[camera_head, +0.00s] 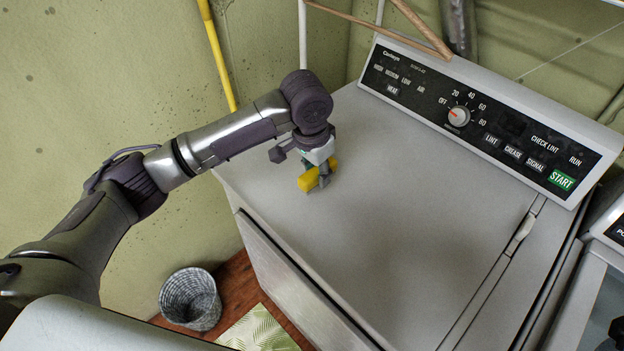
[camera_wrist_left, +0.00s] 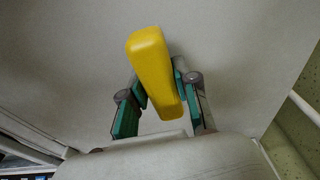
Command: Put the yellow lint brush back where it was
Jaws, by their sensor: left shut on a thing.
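The yellow lint brush (camera_head: 309,180) is at my left gripper (camera_head: 322,184), over the left part of the dryer's grey top (camera_head: 400,190). In the left wrist view the yellow brush (camera_wrist_left: 153,62) sits between the two green-padded fingers of the left gripper (camera_wrist_left: 160,98), which is shut on it. The far end of the brush sticks out past the fingers. I cannot tell whether the brush touches the dryer top. My right gripper is not in view.
The dryer's control panel (camera_head: 490,120) rises along the back edge. The rest of the top is clear. A woven basket (camera_head: 190,300) and a patterned mat (camera_head: 258,331) are on the floor at the lower left. A yellow pole (camera_head: 217,55) leans on the green wall.

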